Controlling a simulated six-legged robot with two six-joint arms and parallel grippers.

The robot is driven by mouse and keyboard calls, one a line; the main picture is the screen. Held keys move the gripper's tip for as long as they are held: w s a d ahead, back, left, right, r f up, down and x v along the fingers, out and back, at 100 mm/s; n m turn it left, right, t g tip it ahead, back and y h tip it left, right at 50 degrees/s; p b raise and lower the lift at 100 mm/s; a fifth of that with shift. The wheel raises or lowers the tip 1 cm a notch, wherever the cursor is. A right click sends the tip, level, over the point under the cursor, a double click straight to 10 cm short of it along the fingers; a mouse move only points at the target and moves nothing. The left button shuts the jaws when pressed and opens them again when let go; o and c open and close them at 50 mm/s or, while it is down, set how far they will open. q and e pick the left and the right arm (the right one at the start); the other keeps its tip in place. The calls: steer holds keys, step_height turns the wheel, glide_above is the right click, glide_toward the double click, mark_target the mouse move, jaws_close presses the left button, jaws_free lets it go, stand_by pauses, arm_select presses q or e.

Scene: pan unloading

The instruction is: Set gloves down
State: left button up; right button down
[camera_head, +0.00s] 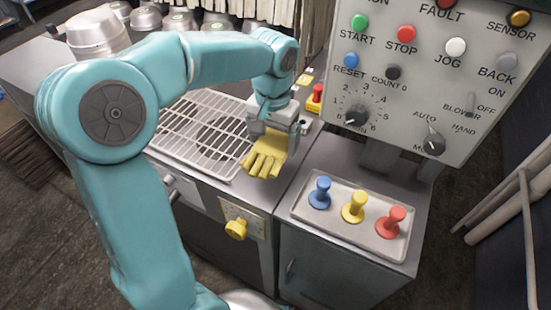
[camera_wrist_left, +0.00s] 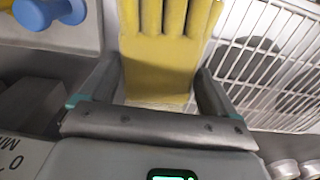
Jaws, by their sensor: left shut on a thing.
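A yellow glove (camera_head: 264,157) hangs fingers down from my left gripper (camera_head: 272,134) in the head view. The gripper is shut on it, beside the right end of the wire rack. In the left wrist view the glove (camera_wrist_left: 160,70) lies between the two fingers of my left gripper (camera_wrist_left: 152,95), with its fingers pointing to the top of the picture. I see only one glove shape; whether a second lies behind it I cannot tell. My right gripper is not in view.
A wire rack (camera_head: 198,125) lies on the metal counter. A tray (camera_head: 340,222) with blue, yellow and red knobs sits on the cabinet at right. A control panel (camera_head: 430,80) stands behind it. Metal pots (camera_head: 97,32) stand at the back left.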

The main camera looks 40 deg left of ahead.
mark_target(273, 141)
arm_select(q)
step_height(273, 141, down, 2)
steer(key=shift+s+f, duration=0.15)
step_height(273, 141, down, 4)
steer(key=shift+r, duration=0.15)
steer(key=shift+a+f, duration=0.1)
steer(key=shift+f, duration=0.35)
steer(key=shift+f, duration=0.1)
steer(key=shift+f+b, duration=0.15)
steer(key=shift+b, duration=0.25)
steer(key=o, duration=0.8)
steer(key=shift+w+r+p, duration=0.2)
steer(key=shift+r+p, duration=0.2)
steer(key=shift+r, duration=0.05)
step_height(273, 141, up, 12)
steer(key=shift+f+p, duration=0.15)
steer(key=shift+p, duration=0.2)
